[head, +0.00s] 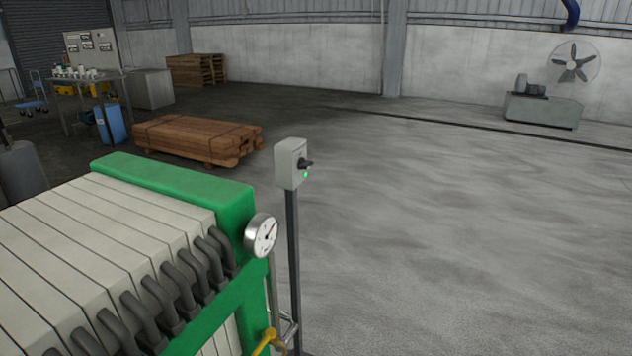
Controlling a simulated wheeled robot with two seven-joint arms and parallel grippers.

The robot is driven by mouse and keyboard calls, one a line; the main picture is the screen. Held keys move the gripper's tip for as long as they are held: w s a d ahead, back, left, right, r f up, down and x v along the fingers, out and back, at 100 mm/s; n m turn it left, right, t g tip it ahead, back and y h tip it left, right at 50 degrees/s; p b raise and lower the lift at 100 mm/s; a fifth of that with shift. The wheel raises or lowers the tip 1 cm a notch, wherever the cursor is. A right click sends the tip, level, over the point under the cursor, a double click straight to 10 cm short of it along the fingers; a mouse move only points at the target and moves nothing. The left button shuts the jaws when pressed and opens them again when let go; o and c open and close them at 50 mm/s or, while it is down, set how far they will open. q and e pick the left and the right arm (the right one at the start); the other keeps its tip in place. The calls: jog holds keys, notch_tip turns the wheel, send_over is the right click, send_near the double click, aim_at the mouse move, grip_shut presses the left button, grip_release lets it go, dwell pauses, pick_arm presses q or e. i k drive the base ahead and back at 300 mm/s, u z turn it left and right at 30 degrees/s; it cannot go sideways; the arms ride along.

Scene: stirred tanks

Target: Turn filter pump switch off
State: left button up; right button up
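A grey switch box (291,164) stands on a thin dark post (293,260) just beyond the green-framed filter press. On its right-hand face is a black rotary knob (305,163), and a small green light (306,174) glows below it. The knob's handle looks roughly level, pointing out to the right; its exact setting is too small to read. Neither of my grippers shows in the head view.
The filter press (175,186), with pale plates and dark hoses, fills the lower left. A round gauge (262,235) and a yellow handle (265,341) are at its near end. Stacked timber (197,138) lies behind. The floor to the right is clear.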

aim_at(303, 164)
jog(key=z, duration=0.6)
jog(key=i, duration=0.75)
jog(key=z, duration=0.1)
